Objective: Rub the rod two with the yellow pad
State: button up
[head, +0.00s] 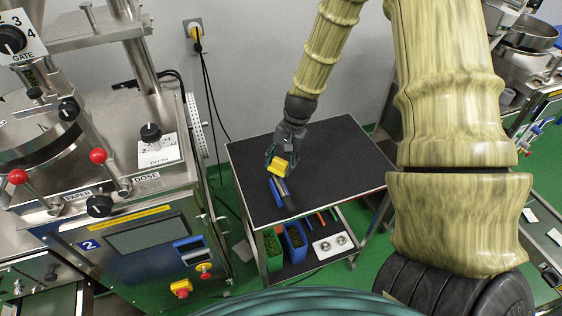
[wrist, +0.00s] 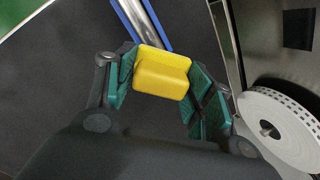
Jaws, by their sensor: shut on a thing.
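The yellow pad (head: 274,171) is a small block with rounded edges. In the wrist view, the pad (wrist: 161,73) sits between the green-faced fingers of my gripper (wrist: 163,84), which is shut on it. In the head view, my gripper (head: 277,159) holds it low over the black cart top. A shiny silver rod (wrist: 141,20) flanked by blue strips lies just beyond the pad. In the head view this blue-edged piece (head: 278,189) lies on the cart top just below the pad. I cannot read a number on it, nor tell whether pad and rod touch.
The black cart top (head: 335,160) is mostly clear. Its lower shelf holds a green bin (head: 271,249), a blue bin (head: 294,241) and a white tray (head: 334,245). A machine labelled 2 (head: 130,235) stands left, with red-knobbed levers; a white perforated wheel (wrist: 284,127) is at right in the wrist view.

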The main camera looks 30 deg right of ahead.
aim_at(282, 174)
jog(key=shift+a+f+b, duration=0.15)
jog(key=shift+f+b, duration=0.2)
jog(key=shift+f, duration=0.35)
jog(key=shift+s, duration=0.1)
jog(key=shift+s+a+r+p, duration=0.15)
jog(key=shift+s+p, duration=0.1)
jog(key=shift+s, duration=0.4)
jog(key=shift+s+a+p, duration=0.15)
jog(key=shift+s+p, duration=0.1)
jog(key=shift+s, duration=0.4)
jog(key=shift+s+a+p, duration=0.15)
jog(key=shift+s+a, duration=0.15)
jog(key=shift+s, duration=0.75)
jog(key=shift+s+a+p, duration=0.15)
jog(key=shift+s+a, duration=0.1)
jog(key=shift+s, duration=0.85)
jog(key=shift+p, duration=0.3)
jog(key=shift+w+d+p, duration=0.15)
jog(key=shift+w+d, duration=0.1)
jog(key=shift+w, duration=0.55)
jog(key=shift+w+d+p, duration=0.15)
jog(key=shift+w+d, duration=0.05)
jog(key=shift+w, duration=0.6)
jog(key=shift+w+d, duration=0.2)
jog(key=shift+w, duration=0.8)
jog(key=shift+w+d, duration=0.15)
jog(key=shift+w, duration=0.8)
